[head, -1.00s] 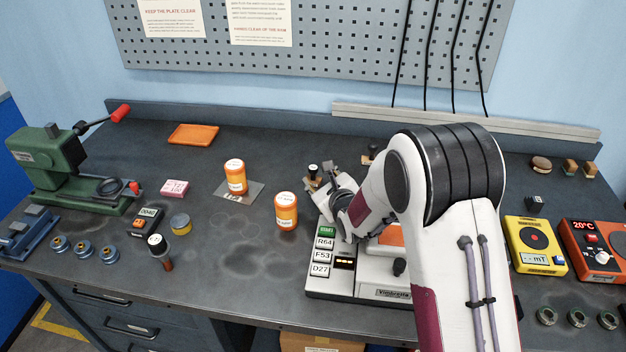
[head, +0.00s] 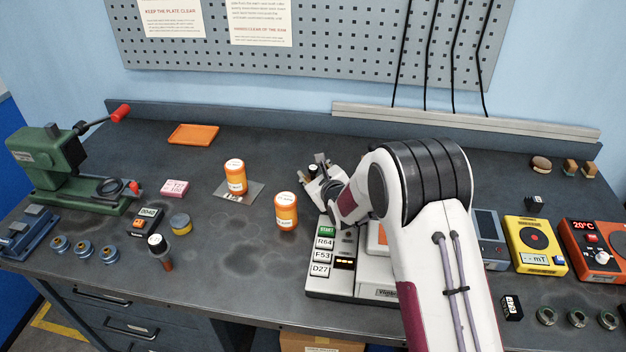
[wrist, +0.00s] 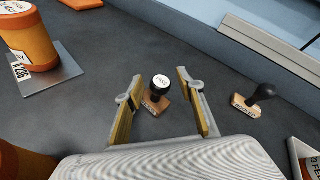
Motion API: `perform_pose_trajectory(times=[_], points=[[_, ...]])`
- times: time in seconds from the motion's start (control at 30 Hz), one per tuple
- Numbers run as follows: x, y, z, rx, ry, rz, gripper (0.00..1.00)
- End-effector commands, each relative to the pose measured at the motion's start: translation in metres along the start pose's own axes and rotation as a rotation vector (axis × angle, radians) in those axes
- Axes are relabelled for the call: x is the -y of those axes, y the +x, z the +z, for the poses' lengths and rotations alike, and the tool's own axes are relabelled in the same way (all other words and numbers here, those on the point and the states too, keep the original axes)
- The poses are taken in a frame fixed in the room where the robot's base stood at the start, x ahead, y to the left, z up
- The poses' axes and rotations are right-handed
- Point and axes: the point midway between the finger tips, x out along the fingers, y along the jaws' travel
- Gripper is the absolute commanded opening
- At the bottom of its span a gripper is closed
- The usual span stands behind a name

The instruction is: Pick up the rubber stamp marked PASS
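The rubber stamp (wrist: 160,83) has a dark handle, a white cap label that appears to read PASS, and a wooden base. In the wrist view it stands upright on the bench between my gripper's two fingers. My gripper (wrist: 160,78) is open, with yellowish finger pads on either side of the stamp and a visible gap to each. I cannot tell how far down the fingers reach. In the head view my gripper (head: 318,178) is behind the white label machine, and the stamp is mostly hidden by it.
A second stamp (wrist: 262,93) with a black knob stands just right of the right finger. An orange jar (wrist: 28,40) on a metal plate (wrist: 60,82) is at the left. Another orange jar (head: 286,212) and the white machine (head: 318,284) are close to my gripper.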

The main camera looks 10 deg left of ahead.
Motion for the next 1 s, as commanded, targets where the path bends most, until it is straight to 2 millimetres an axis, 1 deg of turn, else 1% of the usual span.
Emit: perform_pose_trajectory(times=[0.4,0.43,0.47,0.5,0.57,1.0], points=[[-0.0001,-0.0002,-0.0002,0.0,0.0,0.0,0.38],[-0.0001,-0.0002,-0.0002,0.0,0.0,0.0,0.33],[0.0,-0.0002,-0.0002,0.0,0.0,0.0,0.25],[0.0,-0.0003,-0.0002,0.0,0.0,0.0,0.15],[-0.0001,-0.0003,-0.0003,0.0,0.0,0.0,0.0],[-0.0004,-0.0006,-0.0012,-0.004,0.0,0.002,0.0]])
